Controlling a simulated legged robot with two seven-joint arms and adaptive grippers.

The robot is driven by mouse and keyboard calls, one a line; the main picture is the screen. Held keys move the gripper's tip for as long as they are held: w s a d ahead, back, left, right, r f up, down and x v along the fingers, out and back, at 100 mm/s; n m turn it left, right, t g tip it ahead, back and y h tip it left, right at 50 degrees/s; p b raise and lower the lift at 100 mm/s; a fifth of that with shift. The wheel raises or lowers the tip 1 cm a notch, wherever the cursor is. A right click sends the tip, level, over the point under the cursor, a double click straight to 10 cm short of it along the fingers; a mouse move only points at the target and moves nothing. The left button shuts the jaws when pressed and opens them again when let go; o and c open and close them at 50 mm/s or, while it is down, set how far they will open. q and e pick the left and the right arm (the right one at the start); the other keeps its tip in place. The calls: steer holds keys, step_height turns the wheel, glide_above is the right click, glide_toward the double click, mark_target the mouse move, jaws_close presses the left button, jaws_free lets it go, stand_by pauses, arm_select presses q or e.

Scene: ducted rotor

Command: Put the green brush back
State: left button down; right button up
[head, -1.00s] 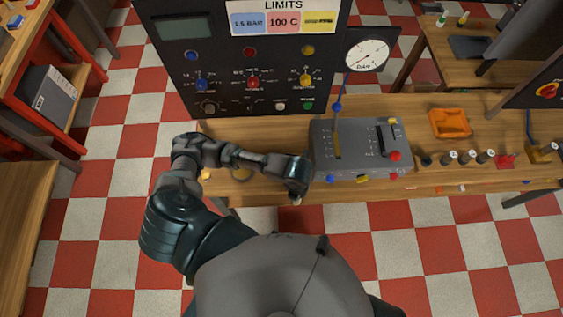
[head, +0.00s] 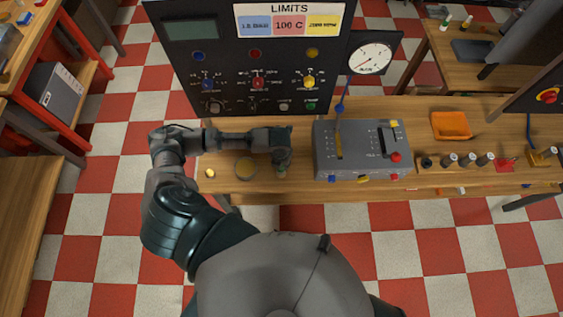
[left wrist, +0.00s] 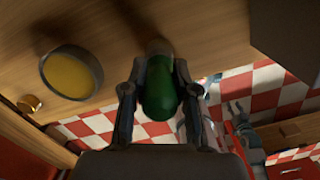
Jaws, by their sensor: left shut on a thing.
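My left gripper (head: 281,163) is shut on the green brush (left wrist: 158,92) and holds it over the wooden bench, left of the grey control box. In the left wrist view, the brush's rounded green part sits between the two fingers (left wrist: 157,98). A brownish part beyond it is partly hidden. In the head view the brush is mostly hidden under the gripper. My right gripper is not in view.
A round dish with a yellow inside (head: 245,168) and a small brass piece (head: 210,173) are left of the gripper. The grey control box (head: 362,150) stands close on its right. The dark limits panel (head: 250,60) rises behind. An orange tray (head: 451,125) lies farther right.

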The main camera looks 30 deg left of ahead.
arm_select(q)
steer(key=c, duration=0.9)
jaws_free()
steer(key=r, duration=0.8)
steer(key=s+r, duration=0.1)
steer(key=r, duration=0.3)
